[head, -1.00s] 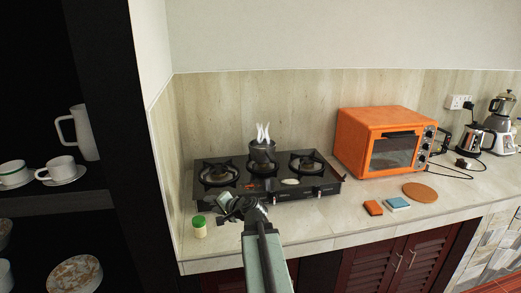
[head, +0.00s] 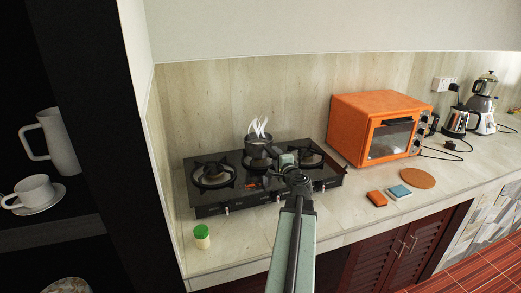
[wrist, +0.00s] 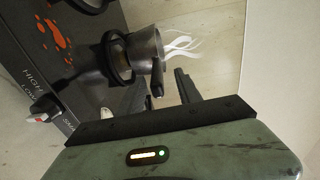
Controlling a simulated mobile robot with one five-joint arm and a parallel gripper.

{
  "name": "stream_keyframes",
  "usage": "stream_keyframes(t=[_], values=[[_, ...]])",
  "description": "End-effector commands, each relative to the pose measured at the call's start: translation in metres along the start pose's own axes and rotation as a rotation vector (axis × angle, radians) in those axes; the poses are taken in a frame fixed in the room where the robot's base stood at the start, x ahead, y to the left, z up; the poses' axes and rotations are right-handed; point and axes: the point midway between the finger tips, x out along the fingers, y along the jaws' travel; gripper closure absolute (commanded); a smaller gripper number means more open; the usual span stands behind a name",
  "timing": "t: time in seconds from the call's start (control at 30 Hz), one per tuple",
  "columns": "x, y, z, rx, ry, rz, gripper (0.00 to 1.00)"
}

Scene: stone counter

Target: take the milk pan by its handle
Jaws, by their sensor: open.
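The milk pan (head: 258,147) is a small dark metal pot on the back middle burner of the black stove, with white steam rising from it. In the wrist view the pan (wrist: 143,47) is grey metal, and its dark handle (wrist: 157,78) points toward my gripper. My gripper (wrist: 160,88) is open, and the handle's end shows in the gap between its two fingers, apparently not gripped. In the head view my gripper (head: 287,160) is just right of and in front of the pan, over the stove, and hides the handle.
The black stove (head: 232,203) has several burners and orange spill marks. A green-lidded jar (head: 202,237) stands at the front left. The front counter is mostly clear.

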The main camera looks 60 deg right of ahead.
Motion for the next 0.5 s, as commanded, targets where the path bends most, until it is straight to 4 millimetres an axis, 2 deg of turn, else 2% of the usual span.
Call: stream_keyframes(t=[0.17, 0.4, 0.5], values=[[0.008, 0.002, -0.004, 0.0, 0.005, 0.0, 0.59], [0.048, 0.005, -0.007, -0.001, 0.006, 0.001, 0.59], [0.054, 0.005, -0.007, 0.0, 0.007, 0.001, 0.59]])
